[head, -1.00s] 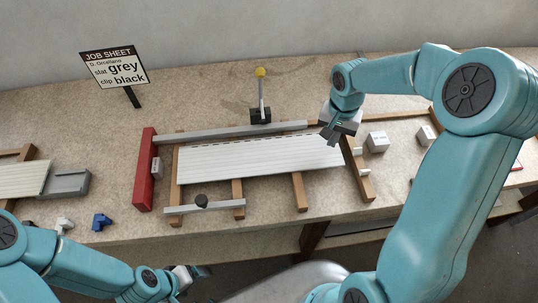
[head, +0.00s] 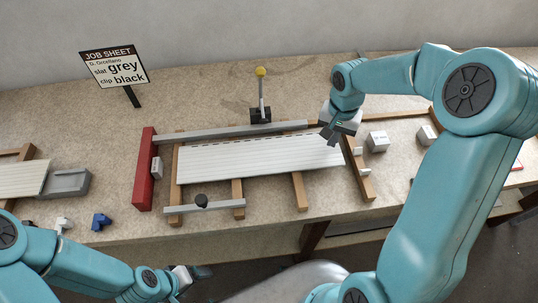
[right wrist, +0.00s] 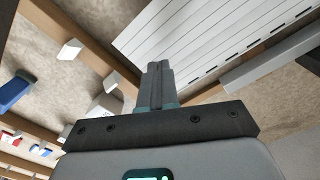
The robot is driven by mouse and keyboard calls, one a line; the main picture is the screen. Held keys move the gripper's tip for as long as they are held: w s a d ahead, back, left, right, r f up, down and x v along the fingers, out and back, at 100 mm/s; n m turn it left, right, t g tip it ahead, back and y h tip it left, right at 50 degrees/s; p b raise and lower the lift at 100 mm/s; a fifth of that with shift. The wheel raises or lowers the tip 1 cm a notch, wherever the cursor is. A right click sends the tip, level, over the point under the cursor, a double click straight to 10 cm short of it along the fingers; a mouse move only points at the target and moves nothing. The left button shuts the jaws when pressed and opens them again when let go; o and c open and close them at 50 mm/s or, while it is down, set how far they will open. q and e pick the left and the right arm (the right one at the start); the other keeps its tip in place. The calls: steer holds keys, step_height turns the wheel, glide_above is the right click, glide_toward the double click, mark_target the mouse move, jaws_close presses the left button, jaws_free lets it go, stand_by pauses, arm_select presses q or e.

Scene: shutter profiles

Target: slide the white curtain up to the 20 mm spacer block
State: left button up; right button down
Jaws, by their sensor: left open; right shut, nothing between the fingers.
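The white slatted curtain (head: 255,158) lies flat across the wooden frame bars in the head view. A small pale block (head: 157,168), apparently the spacer, sits against the red end stop (head: 145,175); a gap separates it from the curtain's left end. My right gripper (head: 331,134) is shut and empty at the curtain's right end, near its back corner. In the right wrist view its fingers (right wrist: 158,68) are together beside the curtain's end (right wrist: 190,45); I cannot tell whether they touch it. My left gripper (head: 193,273) is open, in front of the bench, away from the curtain.
A grey rail (head: 230,132) runs behind the curtain, with a yellow-knobbed lever (head: 261,95). A short bar with a black knob (head: 202,201) lies in front. Pale blocks (head: 377,142) stand right. The job sheet (head: 113,68) stands back left; a blue part (head: 101,221) lies front left.

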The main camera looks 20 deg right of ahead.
steer(key=shift+f+b, duration=0.9)
steer(key=shift+f, duration=0.15)
steer(key=shift+r, duration=0.2)
steer(key=shift+r+p, duration=0.35)
steer(key=shift+r, duration=0.15)
steer(key=shift+s+d, duration=0.25)
steer(key=shift+d, duration=0.6)
steer(key=shift+s+d, duration=0.3)
steer(key=shift+d, duration=0.5)
steer(key=shift+s+d, duration=0.25)
steer(key=shift+d, duration=0.6)
steer(key=shift+f+b, duration=0.7)
steer(key=shift+f, duration=0.2)
steer(key=shift+w+a+b, duration=0.25)
steer(key=shift+w+a, duration=0.05)
steer(key=shift+a, duration=0.7)
steer(key=shift+w+a+b, duration=0.3)
steer(key=shift+w+a, duration=0.05)
steer(key=shift+a, duration=0.6)
steer(key=shift+w+a+b, duration=0.25)
steer(key=shift+w+a, duration=0.05)
steer(key=shift+a, duration=0.7)
